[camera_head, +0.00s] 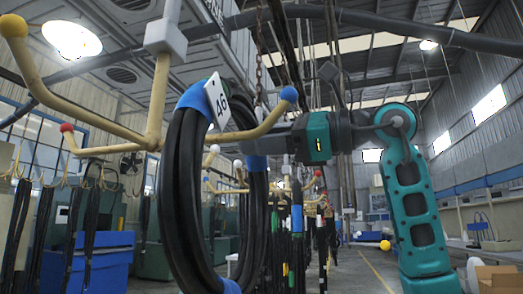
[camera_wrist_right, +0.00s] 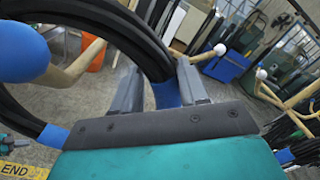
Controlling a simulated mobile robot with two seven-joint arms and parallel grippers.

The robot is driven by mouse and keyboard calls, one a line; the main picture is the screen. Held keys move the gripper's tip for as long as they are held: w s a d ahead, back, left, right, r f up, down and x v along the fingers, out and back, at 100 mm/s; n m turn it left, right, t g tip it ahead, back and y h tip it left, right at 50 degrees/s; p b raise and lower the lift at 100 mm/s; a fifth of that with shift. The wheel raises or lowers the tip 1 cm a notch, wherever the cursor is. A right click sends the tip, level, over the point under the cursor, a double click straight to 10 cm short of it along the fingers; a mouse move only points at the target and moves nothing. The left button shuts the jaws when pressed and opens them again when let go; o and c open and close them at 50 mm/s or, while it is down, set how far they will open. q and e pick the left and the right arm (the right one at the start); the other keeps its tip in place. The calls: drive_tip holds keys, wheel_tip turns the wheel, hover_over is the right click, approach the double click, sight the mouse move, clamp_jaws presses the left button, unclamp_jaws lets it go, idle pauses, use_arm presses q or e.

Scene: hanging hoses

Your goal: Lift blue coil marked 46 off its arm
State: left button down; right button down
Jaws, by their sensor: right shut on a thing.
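The coil marked 46 (camera_head: 180,190) is a thick black hose loop with blue bands and a white tag (camera_head: 217,101). It hangs around a beige rack arm (camera_head: 242,133) that ends in a blue ball (camera_head: 289,93). The arm passes through the loop below its top; whether they touch I cannot tell. My right gripper (camera_head: 273,138) comes from the right and is shut on the coil's far side. In the right wrist view its fingers (camera_wrist_right: 160,88) sit on both sides of a blue band (camera_wrist_right: 166,94). The blue ball (camera_wrist_right: 22,52) is at left there. My left gripper is not in view.
Another rack arm with a yellow ball (camera_head: 13,26) and one with a red ball (camera_head: 67,128) branch off to the left. More hoses (camera_head: 297,215) hang behind the coil. A blue bin (camera_head: 105,255) stands at lower left. The aisle at right is open.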

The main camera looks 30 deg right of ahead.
drive_tip(key=r+p+v, duration=0.1)
drive_tip(key=r+v, duration=0.3)
drive_tip(key=v, duration=1.4)
drive_tip(key=shift+d+r, duration=0.1)
drive_tip(key=c, duration=1.2)
unclamp_jaws()
clamp_jaws()
